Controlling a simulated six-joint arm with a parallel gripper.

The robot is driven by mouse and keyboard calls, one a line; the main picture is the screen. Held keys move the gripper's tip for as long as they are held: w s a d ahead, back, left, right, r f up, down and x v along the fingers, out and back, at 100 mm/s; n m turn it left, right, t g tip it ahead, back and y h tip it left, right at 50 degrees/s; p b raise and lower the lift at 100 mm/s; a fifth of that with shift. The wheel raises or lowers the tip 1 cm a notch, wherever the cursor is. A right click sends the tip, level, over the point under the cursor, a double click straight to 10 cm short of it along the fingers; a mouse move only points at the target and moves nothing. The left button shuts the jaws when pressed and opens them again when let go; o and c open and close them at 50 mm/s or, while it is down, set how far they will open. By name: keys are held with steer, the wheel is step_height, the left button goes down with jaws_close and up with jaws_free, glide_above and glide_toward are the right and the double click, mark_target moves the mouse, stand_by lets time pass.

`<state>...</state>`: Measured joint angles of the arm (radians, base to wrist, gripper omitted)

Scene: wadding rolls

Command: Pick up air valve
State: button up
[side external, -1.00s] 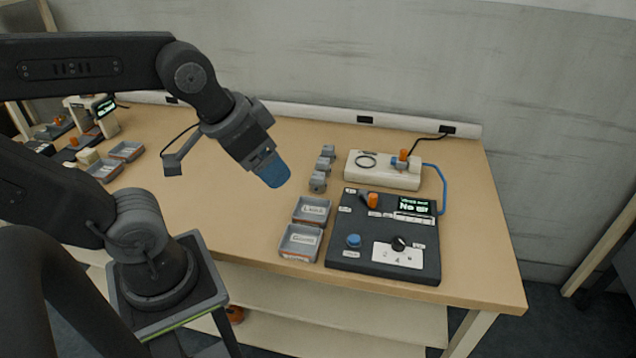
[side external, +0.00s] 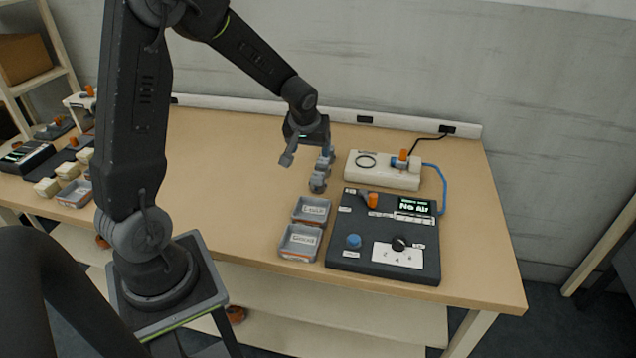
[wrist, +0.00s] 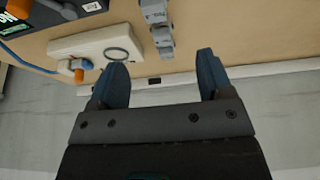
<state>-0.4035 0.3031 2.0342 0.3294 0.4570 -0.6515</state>
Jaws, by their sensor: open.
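Several small grey parts, which look like the air valves (side external: 319,176), stand in a short row on the table, left of the white fixture. Two of them show at the top of the wrist view (wrist: 158,22), between and beyond my fingertips. My gripper (wrist: 162,65) is open, its two blue fingers spread with nothing between them. In the side view my wrist hangs over the far end of the row.
The white fixture (side external: 373,176) has a ring, an orange-topped fitting (side external: 403,157) and a blue hose (side external: 444,190). A black panel (side external: 345,222) reading "No Air" and two labelled grey trays (side external: 312,211) (side external: 301,242) lie nearer. The wall stands close behind. The table's left-middle is clear.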

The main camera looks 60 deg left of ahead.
glide_toward(318, 175)
steer(key=x, duration=0.5)
steer(key=shift+s+a, duration=0.15)
steer(key=shift+a, duration=0.25)
steer(key=shift+d+x, duration=0.15)
steer(key=shift+x, duration=1.15)
steer(key=shift+d+x, duration=0.2)
steer(key=shift+x, duration=1.1)
steer(key=shift+c, duration=0.4)
steer(key=c, duration=1)
steer(key=shift+w+r, duration=0.1)
steer(key=shift+w, duration=0.1)
